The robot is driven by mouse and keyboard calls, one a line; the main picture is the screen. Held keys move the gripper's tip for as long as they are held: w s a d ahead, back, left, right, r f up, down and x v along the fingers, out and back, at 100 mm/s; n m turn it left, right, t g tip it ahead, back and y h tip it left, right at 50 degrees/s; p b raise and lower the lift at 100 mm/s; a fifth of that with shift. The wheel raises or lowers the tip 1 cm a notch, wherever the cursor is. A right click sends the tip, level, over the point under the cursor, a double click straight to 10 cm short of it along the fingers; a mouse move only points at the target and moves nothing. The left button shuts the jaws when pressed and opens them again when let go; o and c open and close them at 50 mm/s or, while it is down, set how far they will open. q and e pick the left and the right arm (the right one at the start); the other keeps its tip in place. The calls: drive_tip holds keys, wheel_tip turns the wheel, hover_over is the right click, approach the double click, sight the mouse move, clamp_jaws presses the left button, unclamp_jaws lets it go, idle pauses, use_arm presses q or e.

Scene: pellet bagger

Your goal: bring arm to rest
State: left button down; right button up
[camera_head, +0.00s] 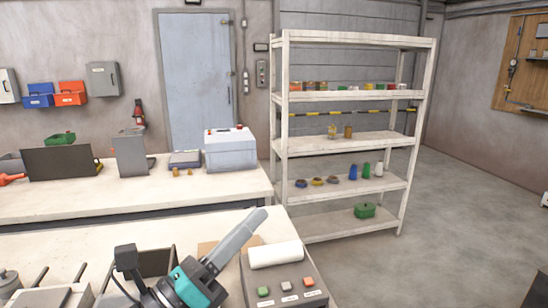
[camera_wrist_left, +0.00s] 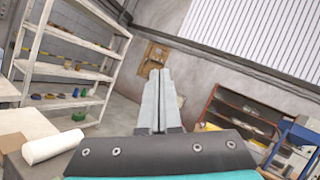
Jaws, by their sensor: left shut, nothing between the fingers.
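My left gripper (camera_head: 243,235) is raised above the near bench (camera_head: 130,257) in the head view, pointing up and to the right. It is empty. In the left wrist view its two grey fingers (camera_wrist_left: 157,100) lie together, shut, with nothing between them. My right gripper does not show in either view.
A control box with coloured buttons (camera_head: 285,289) and a white roll (camera_head: 275,254) sits just right of my left gripper. A far bench (camera_head: 100,203) holds a pale blue-grey box (camera_head: 231,149). A white shelf rack (camera_head: 350,140) stands behind; open floor (camera_head: 470,210) lies to its right.

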use_arm(q)
drive_tip(key=a+f+n+y, duration=1.3)
drive_tip(key=f+n+y, duration=0.3)
drive_tip(key=n, duration=1)
drive_tip(key=s+f+n+g, duration=1.1)
drive_tip(key=s+f+g, duration=0.1)
drive_tip(key=s+f, duration=0.55)
drive_tip(key=s+f+g+b, duration=0.1)
drive_tip(key=s+f+b, duration=0.1)
drive_tip(key=f, duration=1)
drive_tip(key=s+f+g+b, duration=0.1)
drive_tip(key=s+f+b, duration=0.1)
drive_tip(key=f, duration=1.1)
drive_tip(key=s+a+f+g+b, duration=0.1)
drive_tip(key=s+a+f+b, duration=0.1)
drive_tip(key=s+f, duration=1.3)
wheel_tip(320, 180, down, 3)
drive_tip(key=shift+s+a+r+m+b, duration=0.15)
drive_tip(key=shift+m+b, duration=0.15)
drive_tip(key=shift+b, duration=0.25)
